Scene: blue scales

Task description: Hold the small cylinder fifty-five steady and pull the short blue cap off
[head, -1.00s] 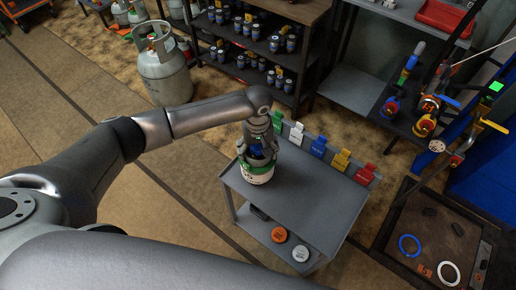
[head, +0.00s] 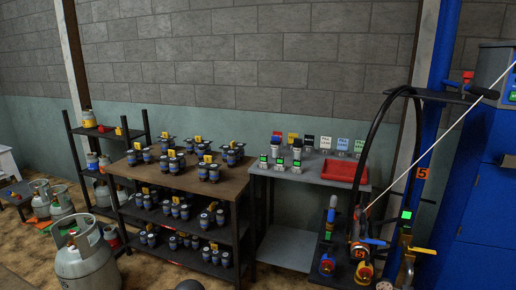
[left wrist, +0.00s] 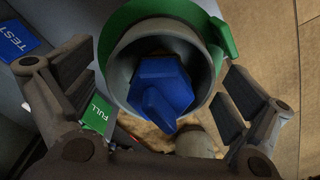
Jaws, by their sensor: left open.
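In the left wrist view a short blue cap (left wrist: 160,88) with a raised grip sits inside the round grey collar of a small cylinder (left wrist: 119,73). A green band (left wrist: 222,38) shows at the collar's edge. No number is readable on it. My left gripper (left wrist: 158,92) is open, with one finger on each side of the collar and cap. Neither finger visibly presses on the cap. The head view shows neither gripper and not this cylinder. My right gripper is in no current view.
A green FULL tag (left wrist: 97,114) and a blue TEST tag (left wrist: 20,42) lie left of the collar. In the head view a large grey cylinder (head: 84,262) stands on the floor. A shelf (head: 185,187) of small cylinders and a red tray (head: 345,172) are behind.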

